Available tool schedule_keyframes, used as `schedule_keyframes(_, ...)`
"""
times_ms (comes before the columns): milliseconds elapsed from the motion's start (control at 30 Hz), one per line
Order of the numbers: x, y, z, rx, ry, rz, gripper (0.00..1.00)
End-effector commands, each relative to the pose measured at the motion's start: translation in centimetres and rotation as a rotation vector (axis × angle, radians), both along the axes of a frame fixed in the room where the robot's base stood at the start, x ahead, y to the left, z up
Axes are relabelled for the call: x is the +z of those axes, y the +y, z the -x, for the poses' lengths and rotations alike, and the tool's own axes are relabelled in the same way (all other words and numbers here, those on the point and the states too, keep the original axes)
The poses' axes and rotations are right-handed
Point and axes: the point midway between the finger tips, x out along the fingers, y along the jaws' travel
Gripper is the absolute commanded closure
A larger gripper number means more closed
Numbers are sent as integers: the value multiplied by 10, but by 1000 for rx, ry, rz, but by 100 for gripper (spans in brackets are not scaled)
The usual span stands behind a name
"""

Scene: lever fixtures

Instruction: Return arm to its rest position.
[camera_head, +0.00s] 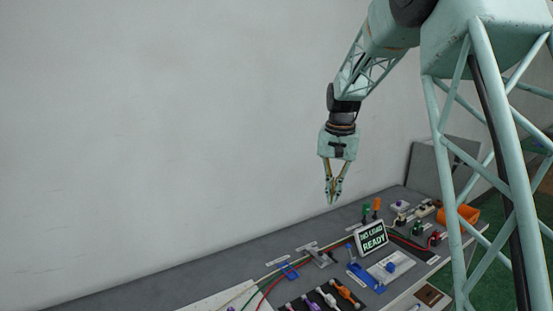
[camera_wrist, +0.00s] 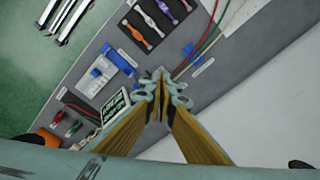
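My arm hangs over the bench with its gripper (camera_head: 333,200) pointing down, in the air above the back of the bench. The fingertips are together, with nothing visible between them. In the wrist view my gripper (camera_wrist: 160,82) also shows its pads meeting, with the bench below. The bench (camera_head: 215,270) carries the lever fixtures. A blue lever fixture (camera_head: 365,275) and a small sign reading "NO LOAD READY" (camera_head: 371,238) stand below and to the right of my gripper.
A blue clip (camera_head: 289,270) holds red and green cables. Orange and green upright parts (camera_head: 377,204) and an orange bin (camera_head: 460,215) are at the right. The wall (camera_head: 150,120) is behind; the air around my gripper is clear.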

Motion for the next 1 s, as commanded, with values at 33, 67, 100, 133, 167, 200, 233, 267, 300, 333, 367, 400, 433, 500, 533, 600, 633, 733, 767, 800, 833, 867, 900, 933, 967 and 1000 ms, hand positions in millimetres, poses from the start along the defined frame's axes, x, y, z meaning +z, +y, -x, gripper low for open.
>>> schedule_keyframes(33,8,-1,8,5,-5,0,100)
schedule_keyframes(67,12,-1,13,8,-6,1,100)
schedule_keyframes(100,18,-1,18,13,-11,1,100)
schedule_keyframes(133,21,-2,23,16,-13,2,100)
schedule_keyframes(167,25,-2,28,19,-14,2,100)
schedule_keyframes(200,31,-2,34,23,-18,3,100)
schedule_keyframes(233,34,-3,38,26,-20,3,100)
schedule_keyframes(267,38,-3,43,29,-21,3,100)
schedule_keyframes(300,43,-3,50,34,-24,4,100)
schedule_keyframes(333,46,-4,54,37,-27,4,100)
schedule_keyframes(367,50,-4,59,40,-30,4,100)
schedule_keyframes(400,54,-4,66,45,-32,5,100)
schedule_keyframes(433,58,-4,70,48,-34,6,100)
schedule_keyframes(500,65,-5,82,55,-39,6,100)
schedule_keyframes(533,69,-5,87,57,-41,7,100)
schedule_keyframes(600,76,-6,99,65,-47,8,100)
schedule_keyframes(633,79,-6,104,68,-49,9,100)
schedule_keyframes(733,88,-7,121,78,-56,10,100)
schedule_keyframes(767,91,-7,126,81,-58,10,100)
schedule_keyframes(800,95,-8,133,85,-61,11,100)
schedule_keyframes(833,97,-8,139,89,-63,12,100)
schedule_keyframes(867,100,-8,144,92,-65,12,100)
schedule_keyframes(900,103,-9,150,97,-68,13,100)
schedule_keyframes(933,106,-9,156,100,-70,14,100)
schedule_keyframes(967,108,-9,162,103,-73,14,100)
schedule_keyframes(1000,111,-9,168,107,-75,15,100)
